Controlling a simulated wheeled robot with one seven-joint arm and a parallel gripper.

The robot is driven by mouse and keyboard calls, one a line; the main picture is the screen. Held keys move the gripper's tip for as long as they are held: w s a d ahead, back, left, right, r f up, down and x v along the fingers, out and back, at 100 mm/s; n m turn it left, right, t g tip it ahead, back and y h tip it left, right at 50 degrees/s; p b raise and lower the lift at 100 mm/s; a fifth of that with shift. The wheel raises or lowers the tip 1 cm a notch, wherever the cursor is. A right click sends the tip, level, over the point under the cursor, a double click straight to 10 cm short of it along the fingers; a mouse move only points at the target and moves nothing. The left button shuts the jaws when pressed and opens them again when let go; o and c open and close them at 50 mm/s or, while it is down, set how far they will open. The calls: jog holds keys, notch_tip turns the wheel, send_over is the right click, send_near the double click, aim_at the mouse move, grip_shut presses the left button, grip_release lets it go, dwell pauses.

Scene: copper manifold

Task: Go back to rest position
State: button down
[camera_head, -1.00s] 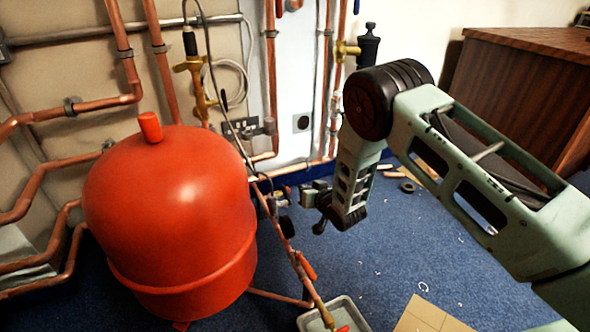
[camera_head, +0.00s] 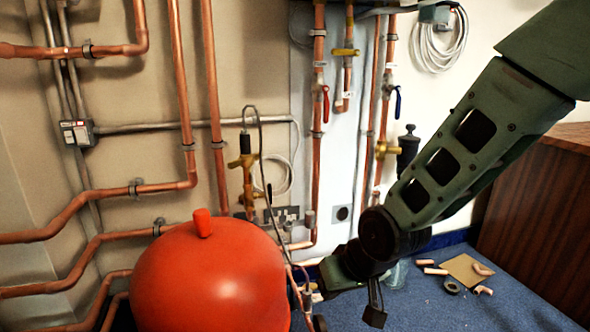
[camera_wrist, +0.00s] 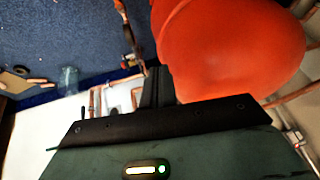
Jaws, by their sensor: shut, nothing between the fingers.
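My gripper (camera_wrist: 157,72) shows in the wrist view as dark fingers close together, with nothing between them. The red tank (camera_wrist: 235,50) is close beside the fingers, at the right in that view. In the head view my arm reaches down from the upper right. Its lower end is just right of the red tank (camera_head: 212,278), in front of the pipe wall.
Copper pipes (camera_head: 183,90) and a valve with a red lever (camera_head: 325,103) line the wall. A wooden cabinet (camera_head: 540,215) stands at the right. Pipe offcuts (camera_head: 482,270) and a cardboard piece (camera_head: 463,267) lie on the blue floor.

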jog(key=s+d+r+n+g+h+p, duration=0.1)
jog(key=s+d+r, duration=0.15)
jog(key=s, duration=0.55)
jog(key=s+d+r+n+g+h+p, duration=0.1)
jog(key=s+d+r+n+g, duration=0.1)
jog(key=s+r, duration=0.35)
jog(key=s+d+r+n+g+h+p, duration=0.1)
jog(key=s+d+r+p, duration=0.15)
jog(key=s, duration=0.65)
notch_tip(320, 180, up, 37)
jog(key=p, duration=3.6)
jog(key=shift+f, duration=0.15)
jog(key=shift+w, duration=0.1)
